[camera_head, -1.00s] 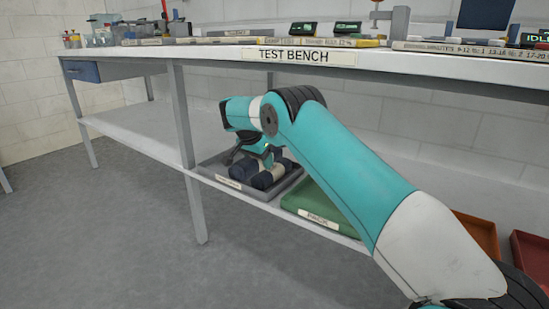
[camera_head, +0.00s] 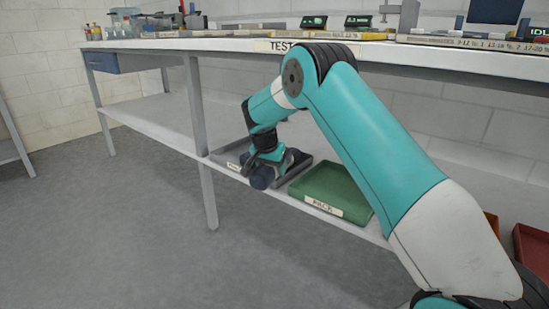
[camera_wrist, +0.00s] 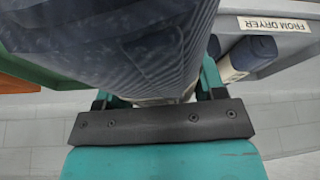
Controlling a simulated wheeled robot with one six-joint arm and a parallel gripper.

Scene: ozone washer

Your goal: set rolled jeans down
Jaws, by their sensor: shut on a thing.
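My gripper (camera_head: 264,162) is shut on a dark blue rolled pair of jeans (camera_head: 262,180), which shows at the front edge of the grey tray (camera_head: 305,167) on the bench's lower shelf. In the wrist view the held rolled jeans (camera_wrist: 110,45) fill the upper left and hide most of the fingers. The grey tray, labelled FROM DRYER, shows at the upper right of the wrist view (camera_wrist: 285,50). Another dark roll (camera_wrist: 257,50) lies inside it. The green PACK tray (camera_head: 330,188) stands to the right of the grey tray.
The test bench top (camera_head: 230,45) runs above the shelf and carries several boxes and devices. A bench leg (camera_head: 203,140) stands left of the grey tray. The shelf's left part (camera_head: 160,115) is bare.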

